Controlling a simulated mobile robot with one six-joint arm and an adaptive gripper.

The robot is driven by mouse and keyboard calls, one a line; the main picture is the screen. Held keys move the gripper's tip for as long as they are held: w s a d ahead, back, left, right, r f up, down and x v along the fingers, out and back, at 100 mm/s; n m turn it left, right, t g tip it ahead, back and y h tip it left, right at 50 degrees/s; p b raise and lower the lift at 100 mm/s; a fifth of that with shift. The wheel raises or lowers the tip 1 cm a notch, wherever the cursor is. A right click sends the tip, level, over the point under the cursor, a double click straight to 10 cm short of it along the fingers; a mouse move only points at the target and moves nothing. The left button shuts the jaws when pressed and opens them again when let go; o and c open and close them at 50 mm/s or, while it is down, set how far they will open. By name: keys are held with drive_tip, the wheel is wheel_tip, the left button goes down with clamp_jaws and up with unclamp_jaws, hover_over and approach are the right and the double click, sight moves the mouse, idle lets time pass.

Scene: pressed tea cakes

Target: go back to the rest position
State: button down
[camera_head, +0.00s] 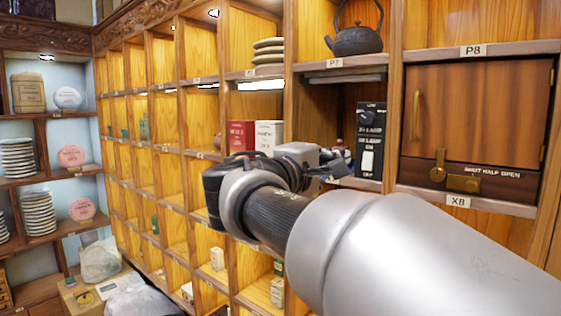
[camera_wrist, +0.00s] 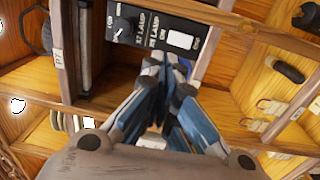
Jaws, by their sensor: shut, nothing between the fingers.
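My arm reaches from the lower right into the shelf wall. My gripper (camera_head: 335,160) is at the bay below the P7 label, just left of the black lamp panel (camera_head: 370,135). In the wrist view my gripper (camera_wrist: 168,65) has its blue-grey fingers drawn together at the tips, with nothing held. The lamp panel (camera_wrist: 150,28) shows there just beyond the fingertips, with a round knob and a white switch. I cannot tell whether the fingertips touch it.
Right of the panel is a wooden cabinet door (camera_head: 475,115) with brass fittings. A dark teapot (camera_head: 355,40) stands above. Red (camera_head: 241,136) and white (camera_head: 268,136) boxes stand behind my gripper. Wooden cubbyholes fill the left. Wrapped bundles (camera_head: 100,258) lie lower left.

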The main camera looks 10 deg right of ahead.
drive_tip(key=shift+v, duration=1)
drive_tip(key=s+d+f+m+g+y+b, duration=0.1)
drive_tip(key=s+d+f+g+y+b, duration=0.15)
drive_tip(key=s+f, duration=0.65)
drive_tip(key=s+d+f+m+g+y+b, duration=0.1)
drive_tip(key=s+f+m+g+y+b, duration=0.2)
drive_tip(key=f, duration=1.2)
drive_tip(key=s+a+f+m+y+b, duration=0.1)
drive_tip(key=s+a+f+y+b, duration=0.2)
drive_tip(key=f, duration=0.5)
drive_tip(key=s+a+f+m+g+y+b, duration=0.1)
drive_tip(key=s+a+f+y+b, duration=0.1)
drive_tip(key=s+f, duration=0.6)
drive_tip(key=s+a+f+m+y+b, duration=0.1)
drive_tip(key=s+a+f+y+b, duration=0.2)
drive_tip(key=s+a+f, duration=0.3)
wheel_tip(320, 180, down, 3)
drive_tip(key=shift+a+m+y+b, duration=0.3)
drive_tip(key=shift+y, duration=0.25)
